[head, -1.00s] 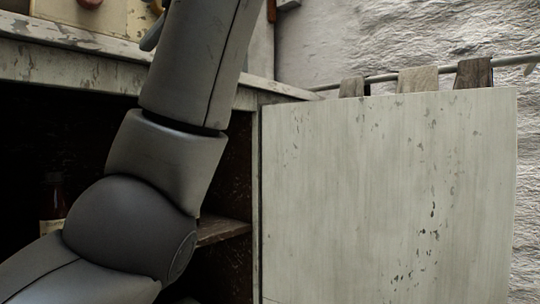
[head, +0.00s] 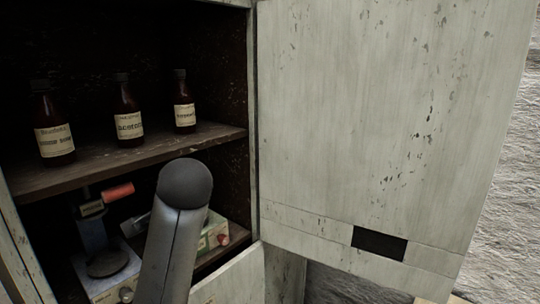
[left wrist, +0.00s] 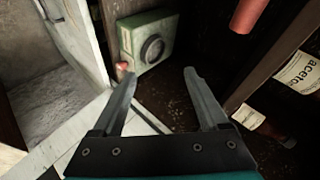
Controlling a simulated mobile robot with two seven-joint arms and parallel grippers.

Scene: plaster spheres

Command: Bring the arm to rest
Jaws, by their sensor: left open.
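My left gripper (left wrist: 160,80) shows in the left wrist view, its two fingers spread apart with nothing between them. Beyond the fingertips are the dark cabinet floor and a pale green box (left wrist: 134,43) with a round dark dial. In the head view, a grey rounded link of my arm (head: 176,240) stands in front of the lower part of the open cabinet. The gripper itself does not show in the head view. My right gripper is in neither view.
Several brown labelled bottles, one at the middle (head: 128,124), stand on the cabinet shelf (head: 120,160). Below are a device with a red handle (head: 118,192) and the green box (head: 215,236), partly hidden by my arm. The pale cabinet door (head: 370,120) stands open at right.

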